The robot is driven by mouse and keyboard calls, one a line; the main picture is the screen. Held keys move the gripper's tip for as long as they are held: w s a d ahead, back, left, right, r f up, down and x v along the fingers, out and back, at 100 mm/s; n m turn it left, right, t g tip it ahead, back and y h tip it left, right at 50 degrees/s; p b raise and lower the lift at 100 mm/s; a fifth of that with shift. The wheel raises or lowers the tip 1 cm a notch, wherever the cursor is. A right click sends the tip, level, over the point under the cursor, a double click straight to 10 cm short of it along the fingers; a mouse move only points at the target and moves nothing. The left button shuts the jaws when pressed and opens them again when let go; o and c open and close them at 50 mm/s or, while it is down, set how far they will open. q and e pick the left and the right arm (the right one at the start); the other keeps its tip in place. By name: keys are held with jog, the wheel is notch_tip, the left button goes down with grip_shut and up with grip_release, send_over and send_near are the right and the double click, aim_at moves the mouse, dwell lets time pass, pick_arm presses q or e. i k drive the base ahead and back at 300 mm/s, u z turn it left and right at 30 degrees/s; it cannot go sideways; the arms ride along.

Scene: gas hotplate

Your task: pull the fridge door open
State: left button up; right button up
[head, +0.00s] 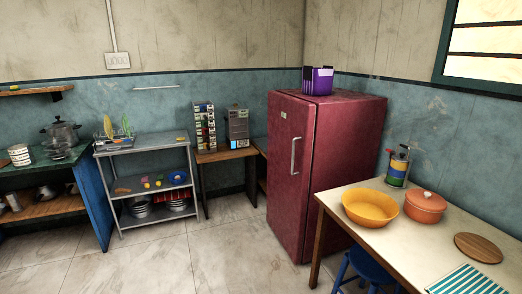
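A dark red fridge (343,150) stands in the corner at the middle right of the head view. Its front door (287,180) faces left and toward me and looks closed. A light vertical handle (295,154) sits on the door near its right edge. Neither of my grippers shows in the head view, so nothing touches the handle.
A table (345,201) with a yellow bowl (370,208), an orange pot (425,206) and a wooden board (478,248) stands right of the fridge. A blue stool (368,268) is under it. A metal shelf rack (140,146) stands left. The tiled floor (215,255) before the door is clear.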

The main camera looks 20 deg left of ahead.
aim_at(291, 120)
jog(key=u, duration=0.6)
jog(key=i, duration=2)
jog(key=z, duration=0.95)
